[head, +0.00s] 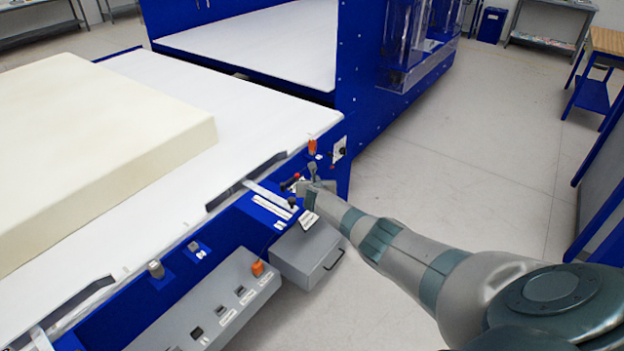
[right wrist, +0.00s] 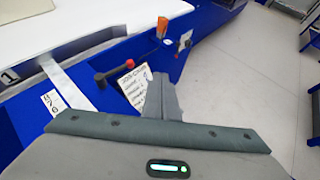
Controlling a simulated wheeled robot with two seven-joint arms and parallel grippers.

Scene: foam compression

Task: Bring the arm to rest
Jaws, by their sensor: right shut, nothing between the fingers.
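My right arm comes in from the lower right of the head view. My right gripper (head: 313,186) is at the front corner of the blue machine bed, close to a small lever with a red part (head: 297,176) and a black end. In the right wrist view the gripper's fingers (right wrist: 160,97) are together with nothing between them. There the black handle (right wrist: 101,80) lies just left of the fingers, beside a printed card (right wrist: 134,88). I cannot tell whether the fingers touch the lever or the panel. My left gripper is not in view.
A cream foam block (head: 100,140) lies on the white bed (head: 265,115). An orange part (head: 312,147) stands up at the bed's corner. A grey drawer box (head: 308,250) and a grey control panel (head: 215,305) are below. The floor (head: 480,150) to the right is clear.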

